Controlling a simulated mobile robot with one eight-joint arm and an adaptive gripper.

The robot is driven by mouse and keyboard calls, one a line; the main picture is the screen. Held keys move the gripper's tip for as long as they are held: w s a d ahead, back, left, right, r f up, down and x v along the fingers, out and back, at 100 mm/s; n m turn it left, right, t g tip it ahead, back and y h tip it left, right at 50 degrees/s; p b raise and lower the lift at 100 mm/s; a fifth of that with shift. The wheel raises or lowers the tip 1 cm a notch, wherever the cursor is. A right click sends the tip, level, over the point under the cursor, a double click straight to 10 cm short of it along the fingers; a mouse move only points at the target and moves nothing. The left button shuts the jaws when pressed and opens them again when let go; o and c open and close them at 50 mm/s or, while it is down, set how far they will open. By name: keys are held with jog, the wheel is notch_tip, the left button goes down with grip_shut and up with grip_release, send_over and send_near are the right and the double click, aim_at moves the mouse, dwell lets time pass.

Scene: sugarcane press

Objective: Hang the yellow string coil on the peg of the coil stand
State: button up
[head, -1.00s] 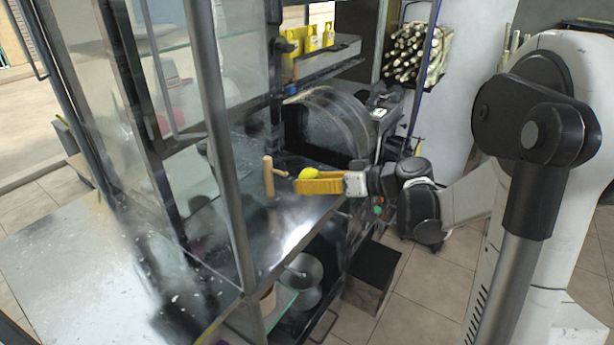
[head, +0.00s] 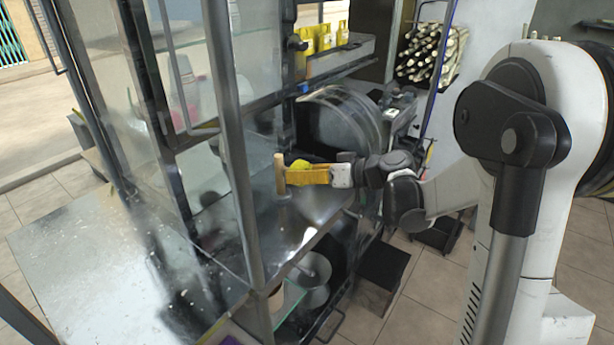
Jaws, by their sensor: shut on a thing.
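The yellow string coil (head: 300,164) shows as a bright yellow round shape at the far upper edge of my gripper's orange-yellow fingers. My gripper (head: 297,176) is shut on it, with the fingers pointing left. The coil stand (head: 280,174) is an upright wooden post on the metal counter, just left of my fingertips. Its peg is hidden behind the fingers and coil. I cannot tell whether the coil is around the peg or only beside it. The fingertips look very close to the post; contact cannot be made out.
The shiny metal counter (head: 312,212) has free room in front of the stand. A vertical metal frame post (head: 235,160) stands left of it. A large dark drum (head: 345,118) is behind. Yellow packages (head: 318,40) stand on a shelf above.

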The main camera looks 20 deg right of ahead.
jog(key=shift+w+a, duration=0.7)
jog(key=shift+w, duration=0.25)
jog(key=shift+w+a+f+b, duration=0.3)
jog(key=shift+w+f+b, duration=0.15)
jog(key=shift+f+b, duration=0.1)
jog(key=o, duration=1.2)
jog(key=shift+c, duration=0.2)
